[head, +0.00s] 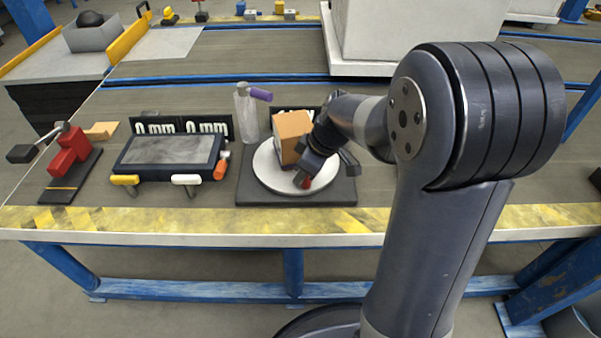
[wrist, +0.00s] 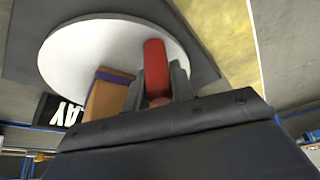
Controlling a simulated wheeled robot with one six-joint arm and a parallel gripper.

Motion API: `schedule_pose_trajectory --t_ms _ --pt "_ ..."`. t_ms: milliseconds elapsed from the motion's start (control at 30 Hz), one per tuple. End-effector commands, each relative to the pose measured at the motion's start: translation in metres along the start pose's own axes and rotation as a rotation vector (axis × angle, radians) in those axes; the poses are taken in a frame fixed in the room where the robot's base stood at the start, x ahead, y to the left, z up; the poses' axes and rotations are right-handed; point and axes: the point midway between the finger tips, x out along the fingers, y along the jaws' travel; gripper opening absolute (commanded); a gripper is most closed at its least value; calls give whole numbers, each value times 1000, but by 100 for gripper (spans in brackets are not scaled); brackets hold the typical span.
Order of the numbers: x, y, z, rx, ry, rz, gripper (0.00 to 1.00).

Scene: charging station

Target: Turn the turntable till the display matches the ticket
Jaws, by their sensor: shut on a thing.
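The turntable is a white round disc (head: 270,172) on a dark square base (head: 250,192) near the front of the bench. A tan box (head: 292,134) stands on the disc. My gripper (head: 308,180) is low over the front right of the disc, shut on a red handle. In the wrist view the red handle (wrist: 155,65) sits between the fingers of my gripper (wrist: 158,85), over the white disc (wrist: 75,55). The box (wrist: 107,98) is beside the fingers there. A black display (head: 278,113) behind the turntable is mostly hidden by the box and my arm. No ticket can be made out.
A grey bottle (head: 246,115) stands close behind the turntable. A yellow-striped edge (head: 180,218) runs along the front.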

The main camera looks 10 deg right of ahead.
Motion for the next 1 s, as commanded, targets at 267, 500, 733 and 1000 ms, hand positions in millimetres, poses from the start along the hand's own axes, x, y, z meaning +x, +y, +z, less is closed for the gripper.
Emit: schedule_pose_trajectory --t_ms 267,500,733,1000 --pt "-1 2 2 -21 -1 -8 0" --pt "-1 2 2 -21 -2 -8 0" --pt "-1 2 2 -21 -1 -8 33" --pt "-1 1 2 -20 -1 -8 45"
